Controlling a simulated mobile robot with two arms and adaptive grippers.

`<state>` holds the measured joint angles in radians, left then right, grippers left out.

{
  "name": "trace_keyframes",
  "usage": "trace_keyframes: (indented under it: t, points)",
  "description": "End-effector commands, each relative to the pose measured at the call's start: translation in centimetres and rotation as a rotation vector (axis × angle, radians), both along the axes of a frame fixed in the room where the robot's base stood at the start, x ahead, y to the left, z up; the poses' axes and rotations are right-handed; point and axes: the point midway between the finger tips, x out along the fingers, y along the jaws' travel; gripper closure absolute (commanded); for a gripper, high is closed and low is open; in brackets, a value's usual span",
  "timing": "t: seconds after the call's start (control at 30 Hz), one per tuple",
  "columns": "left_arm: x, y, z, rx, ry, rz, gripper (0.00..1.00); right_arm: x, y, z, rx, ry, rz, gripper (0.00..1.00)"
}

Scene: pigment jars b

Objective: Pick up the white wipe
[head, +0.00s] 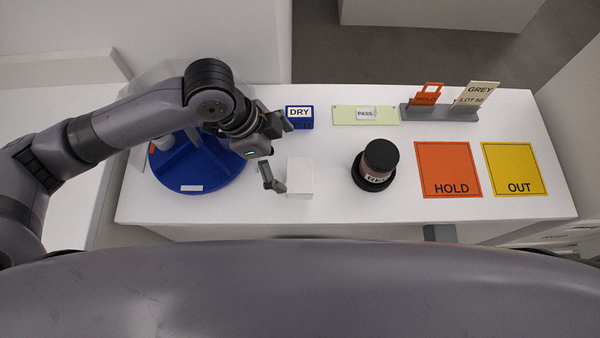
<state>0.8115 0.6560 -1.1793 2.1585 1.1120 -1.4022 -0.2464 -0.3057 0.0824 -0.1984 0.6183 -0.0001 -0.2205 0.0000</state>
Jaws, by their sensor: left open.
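The white wipe (300,177) is a small pale square on the white table, left of the middle. It stands out little from the table top. My left gripper (278,152) is open, with one finger close to the wipe's left edge and the other above and behind it. Nothing shows between the fingers. I cannot tell how high the gripper is above the wipe or whether it touches it. My right gripper is not in view.
A blue round stand (225,180) is under my left arm. A blue DRY block (299,117) is behind the wipe. A black-lidded jar (379,162) stands to the right. Farther right lie an orange HOLD mat (448,165) and a yellow OUT mat (514,165). A grey card rack (438,113) is behind.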

Motion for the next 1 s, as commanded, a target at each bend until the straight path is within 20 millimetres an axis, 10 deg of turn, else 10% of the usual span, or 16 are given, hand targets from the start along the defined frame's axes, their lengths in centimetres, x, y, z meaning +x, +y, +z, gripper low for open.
trace_keyframes:
  t: [0.7, 1.0]
  points:
    - [-0.3, -3.1, -7.7, 0.0, 0.001, 0.0, 0.02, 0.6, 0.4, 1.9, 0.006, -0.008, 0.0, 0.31]
    - [-0.2, -3.2, -8.0, -0.001, -0.001, -0.001, 0.04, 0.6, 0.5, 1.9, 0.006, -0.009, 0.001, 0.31]
